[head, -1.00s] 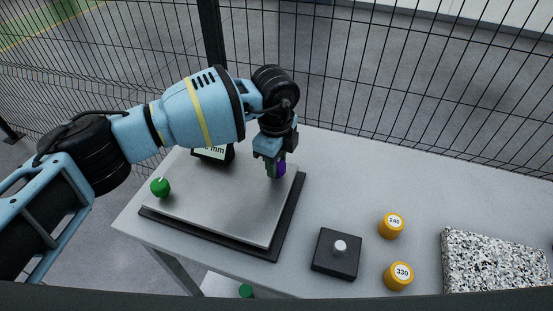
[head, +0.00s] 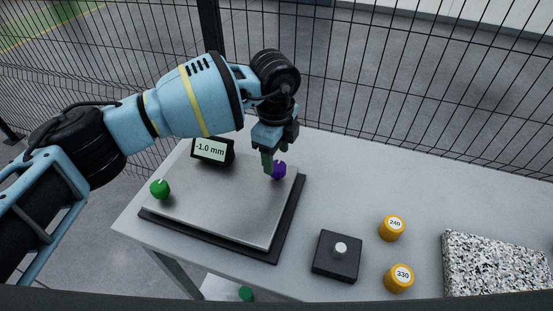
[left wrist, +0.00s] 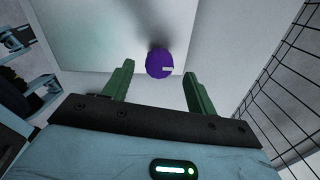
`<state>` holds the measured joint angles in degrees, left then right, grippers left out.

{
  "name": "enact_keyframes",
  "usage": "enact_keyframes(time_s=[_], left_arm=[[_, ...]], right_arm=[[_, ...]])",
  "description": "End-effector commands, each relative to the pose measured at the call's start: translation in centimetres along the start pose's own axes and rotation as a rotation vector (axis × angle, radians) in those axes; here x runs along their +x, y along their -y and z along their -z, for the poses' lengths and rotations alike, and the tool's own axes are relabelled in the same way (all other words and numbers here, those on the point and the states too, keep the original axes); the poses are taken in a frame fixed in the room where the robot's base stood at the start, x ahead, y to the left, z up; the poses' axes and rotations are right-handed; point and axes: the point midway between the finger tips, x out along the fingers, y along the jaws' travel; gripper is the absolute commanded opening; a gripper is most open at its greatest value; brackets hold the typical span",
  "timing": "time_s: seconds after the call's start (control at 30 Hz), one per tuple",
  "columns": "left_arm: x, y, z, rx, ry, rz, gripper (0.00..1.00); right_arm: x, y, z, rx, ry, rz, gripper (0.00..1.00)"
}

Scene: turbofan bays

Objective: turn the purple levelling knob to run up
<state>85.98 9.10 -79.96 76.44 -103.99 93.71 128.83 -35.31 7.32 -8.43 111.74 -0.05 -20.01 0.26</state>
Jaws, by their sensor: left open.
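The purple levelling knob (head: 279,170) stands at the far right corner of a grey metal plate (head: 225,205). My left gripper (head: 268,162) is open beside and slightly above the knob, its green fingers pointing down. In the left wrist view the purple knob (left wrist: 160,64) with a white mark lies ahead of the gap between the two spread fingers (left wrist: 155,90), with nothing held. A black display (head: 212,151) behind the plate reads -1.0 mm. A green knob (head: 160,188) stands at the plate's left corner. My right gripper is not in view.
A dark box with a white knob (head: 340,248) sits right of the plate. Two yellow cylinders marked 240 (head: 392,228) and 330 (head: 399,278) and a speckled block (head: 494,265) are further right. A wire fence (head: 420,80) runs behind the table.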

Motion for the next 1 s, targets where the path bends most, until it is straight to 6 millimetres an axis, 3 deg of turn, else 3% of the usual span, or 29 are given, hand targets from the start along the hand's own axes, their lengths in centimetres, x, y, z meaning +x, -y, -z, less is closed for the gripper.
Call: enact_keyframes(time_s=[0.1, 0.33, 1.0], left_arm=[[-2.1, 0.0, 0.0, 0.001, 0.0, 0.003, 0.57], [-4.4, 0.0, 0.0, 0.0, 0.0, 0.001, 0.57], [-4.7, 0.0, 0.0, 0.001, 0.0, 0.0, 0.57]], right_arm=[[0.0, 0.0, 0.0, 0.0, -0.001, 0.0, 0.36], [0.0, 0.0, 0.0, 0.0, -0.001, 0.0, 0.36], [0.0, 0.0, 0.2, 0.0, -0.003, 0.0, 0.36]])
